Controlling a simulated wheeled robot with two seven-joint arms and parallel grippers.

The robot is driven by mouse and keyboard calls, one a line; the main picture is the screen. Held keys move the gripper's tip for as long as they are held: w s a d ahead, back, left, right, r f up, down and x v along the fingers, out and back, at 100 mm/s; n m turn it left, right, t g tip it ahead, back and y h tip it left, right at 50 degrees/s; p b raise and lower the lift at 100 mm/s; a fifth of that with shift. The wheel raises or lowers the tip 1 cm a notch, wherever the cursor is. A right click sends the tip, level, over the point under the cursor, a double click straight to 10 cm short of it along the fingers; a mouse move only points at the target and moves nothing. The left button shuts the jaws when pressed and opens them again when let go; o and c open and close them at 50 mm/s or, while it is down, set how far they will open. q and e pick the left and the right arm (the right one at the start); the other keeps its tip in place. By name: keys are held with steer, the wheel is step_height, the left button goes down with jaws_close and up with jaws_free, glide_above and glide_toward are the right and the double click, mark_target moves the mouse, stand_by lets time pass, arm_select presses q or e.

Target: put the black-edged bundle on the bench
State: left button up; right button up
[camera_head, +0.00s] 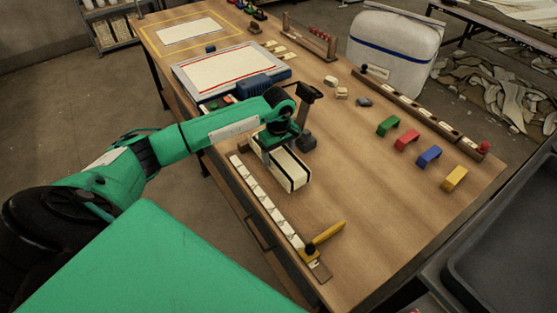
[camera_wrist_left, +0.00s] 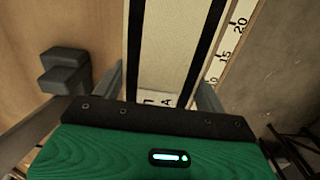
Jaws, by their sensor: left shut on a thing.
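The black-edged bundle (camera_head: 291,172) is a cream, box-like folded cloth with black bands along its edges. It lies at the bench's near left side, beside the long ruler strip. My left gripper (camera_head: 281,150) is above its far end and shut on it. In the left wrist view the bundle (camera_wrist_left: 168,50) runs between the two fingers of my left gripper (camera_wrist_left: 160,92). The bundle looks level and low over the wooden bench (camera_head: 370,200); I cannot tell whether its underside touches. My right gripper is not in view.
A ruler strip (camera_head: 262,205) with a yellow-handled tool (camera_head: 326,234) lies along the left edge. A grey block (camera_wrist_left: 65,70) stands close beside the gripper. Green, red, blue and yellow blocks (camera_head: 429,156) are at right. A blue-framed board (camera_head: 225,72) lies farther back. The front middle is clear.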

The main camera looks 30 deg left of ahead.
arm_select(q)
step_height(320, 180, down, 4)
steer(key=shift+r+p, duration=0.25)
steer(key=shift+p, duration=0.2)
steer(key=shift+f, duration=0.25)
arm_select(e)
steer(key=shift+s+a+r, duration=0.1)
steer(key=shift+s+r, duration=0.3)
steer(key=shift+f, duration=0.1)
arm_select(q)
steer(key=shift+f+b, duration=0.2)
steer(key=shift+b, duration=0.1)
steer(key=o, duration=1.1)
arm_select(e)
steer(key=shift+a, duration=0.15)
arm_select(q)
steer(key=shift+r, duration=0.1)
